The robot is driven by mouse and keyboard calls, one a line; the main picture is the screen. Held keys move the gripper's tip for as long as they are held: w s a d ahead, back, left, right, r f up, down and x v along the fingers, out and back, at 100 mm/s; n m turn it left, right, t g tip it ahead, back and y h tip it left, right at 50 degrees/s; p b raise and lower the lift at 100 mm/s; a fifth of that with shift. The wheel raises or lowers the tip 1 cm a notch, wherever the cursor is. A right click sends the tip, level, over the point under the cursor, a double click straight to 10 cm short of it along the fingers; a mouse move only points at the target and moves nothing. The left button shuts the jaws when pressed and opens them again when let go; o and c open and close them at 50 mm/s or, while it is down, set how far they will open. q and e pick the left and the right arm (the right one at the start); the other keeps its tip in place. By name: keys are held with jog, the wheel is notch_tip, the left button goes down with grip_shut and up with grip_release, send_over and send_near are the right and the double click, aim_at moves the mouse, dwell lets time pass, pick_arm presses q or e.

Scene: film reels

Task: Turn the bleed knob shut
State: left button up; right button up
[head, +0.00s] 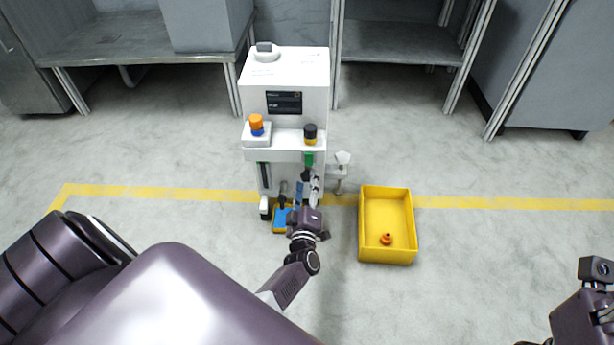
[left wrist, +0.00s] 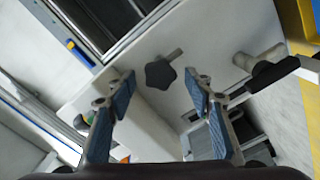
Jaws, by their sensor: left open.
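A dark star-shaped knob (left wrist: 160,75) on a short metal stem sticks out of a pale panel in the left wrist view; it looks like the bleed knob. My left gripper (left wrist: 160,92) is open, its two blue-padded fingers on either side of and short of the knob, with nothing between them. In the head view my left gripper (head: 307,190) reaches the lower front of a white machine (head: 285,70), and a small dark knob (head: 307,174) shows at its fingertips. Part of my right arm's end (head: 596,272) shows at the right edge; its fingers are not clear.
A second metal stem with a dark handle (left wrist: 270,72) stands right of the knob. A white knob (head: 343,158) juts from the machine's right side. A yellow bin (head: 364,225) with an orange piece (head: 386,239) stands on the floor to the right. Floor beyond it is clear.

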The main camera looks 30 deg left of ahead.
pick_arm(q)
jog(key=v, duration=0.8)
jog(key=shift+s+d, duration=0.2)
jog(key=shift+d, duration=0.05)
